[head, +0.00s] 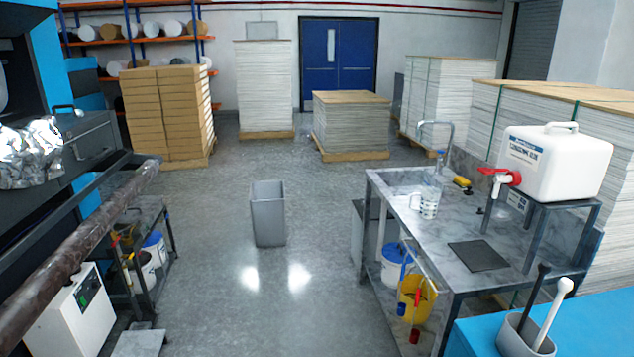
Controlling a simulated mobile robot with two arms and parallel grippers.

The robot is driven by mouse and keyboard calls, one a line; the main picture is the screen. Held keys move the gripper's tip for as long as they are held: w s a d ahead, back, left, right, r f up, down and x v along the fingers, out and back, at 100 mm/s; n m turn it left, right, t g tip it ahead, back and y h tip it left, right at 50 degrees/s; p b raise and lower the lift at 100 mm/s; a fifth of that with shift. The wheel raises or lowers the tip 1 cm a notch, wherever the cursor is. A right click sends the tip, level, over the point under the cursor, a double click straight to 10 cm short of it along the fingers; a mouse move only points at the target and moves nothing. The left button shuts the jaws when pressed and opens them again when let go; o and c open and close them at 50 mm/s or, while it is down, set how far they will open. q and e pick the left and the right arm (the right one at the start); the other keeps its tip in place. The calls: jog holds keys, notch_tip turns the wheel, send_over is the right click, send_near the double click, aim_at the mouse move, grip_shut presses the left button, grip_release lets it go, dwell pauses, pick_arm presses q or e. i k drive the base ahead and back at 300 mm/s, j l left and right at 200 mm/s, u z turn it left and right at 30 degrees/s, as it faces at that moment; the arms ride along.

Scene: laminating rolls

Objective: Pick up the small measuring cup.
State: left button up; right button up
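A clear measuring cup (428,206) with dark markings stands upright on the grey metal-topped sink table (403,186) at the right. It is near the middle of the tabletop, in front of the tap. It is too small in the picture to read its markings or tell what is inside. Neither of my grippers shows in the head view, and nothing is seen touching the cup.
A white canister (556,162) with a red tap sits on a stand at the table's right. A dark mat (478,256) lies near the front edge. A grey bin (268,213) stands on open floor. A tool holder (522,337) stands at bottom right.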

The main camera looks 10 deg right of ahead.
aim_at(430, 198)
jog(key=i+z, duration=0.25)
jog(key=i, duration=0.35)
jog(key=i+j+z, duration=0.15)
jog(key=i+z, duration=0.15)
jog(key=i, duration=0.35)
